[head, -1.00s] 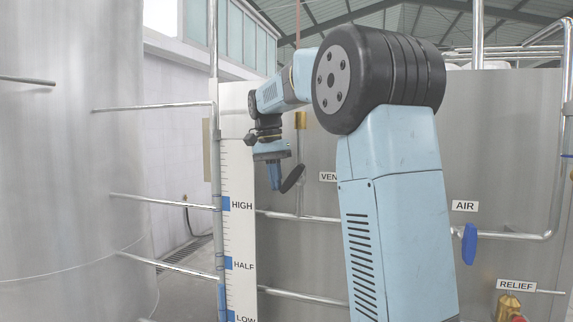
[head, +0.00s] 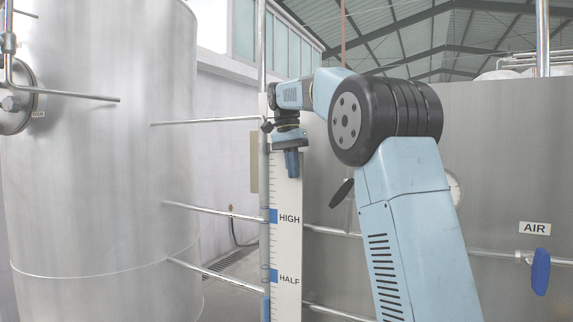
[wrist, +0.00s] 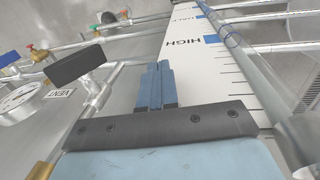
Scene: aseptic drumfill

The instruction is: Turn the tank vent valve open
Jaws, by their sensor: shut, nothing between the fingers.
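The vent valve's black handle (head: 341,193) shows just left of my arm in the head view, tilted on its thin upright pipe. In the wrist view my gripper's blue fingers (wrist: 159,66) are together and empty, to the right of the handle. My arm hides the VENT label in the head view.
The white level scale (head: 287,240) and its pipe stand by my gripper. Horizontal pipes (head: 215,212) run from the large tank (head: 110,200) at left. A round gauge (wrist: 20,103) is near the vent valve. The blue AIR handle (head: 541,271) is at right.

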